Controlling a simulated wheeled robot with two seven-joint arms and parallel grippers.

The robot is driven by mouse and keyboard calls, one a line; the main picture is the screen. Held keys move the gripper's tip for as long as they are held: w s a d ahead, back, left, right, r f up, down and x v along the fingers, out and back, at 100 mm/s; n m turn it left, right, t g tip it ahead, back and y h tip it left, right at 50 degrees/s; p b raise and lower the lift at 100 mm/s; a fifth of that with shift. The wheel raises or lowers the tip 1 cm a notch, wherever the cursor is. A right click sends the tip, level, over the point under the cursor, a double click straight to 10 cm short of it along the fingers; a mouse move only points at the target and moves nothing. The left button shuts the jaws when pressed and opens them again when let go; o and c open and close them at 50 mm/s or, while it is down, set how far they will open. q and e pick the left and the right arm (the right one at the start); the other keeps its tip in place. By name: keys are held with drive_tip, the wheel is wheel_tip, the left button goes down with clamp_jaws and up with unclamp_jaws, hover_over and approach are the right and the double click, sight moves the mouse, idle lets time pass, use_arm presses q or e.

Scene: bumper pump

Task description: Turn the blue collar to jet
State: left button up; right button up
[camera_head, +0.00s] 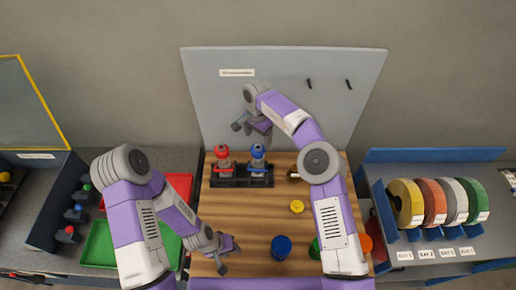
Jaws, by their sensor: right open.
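A bottle with a blue collar (258,151) stands upright in a black rack (241,182) on the wooden board. A matching bottle with a red collar (221,153) stands to its left in the same rack. My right gripper (249,128) is open, behind and above the blue-collared bottle, in front of the grey panel. It appears apart from the bottle and empty. My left gripper (230,258) is open and empty over the front left of the board, well in front of the rack. Any markings on the blue collar are too small to read.
On the board (240,215) lie a yellow disc (297,206), a blue cap (281,246) and green and orange round pieces partly behind my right arm. A green tray (100,245) and a red tray (181,184) lie left. Tape rolls (434,199) stand right. The upright grey panel (215,105) closes the back.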

sight(258, 147)
drive_tip(key=shift+f+p, duration=0.3)
drive_tip(key=shift+f, duration=3.45)
drive_tip(key=c, duration=1)
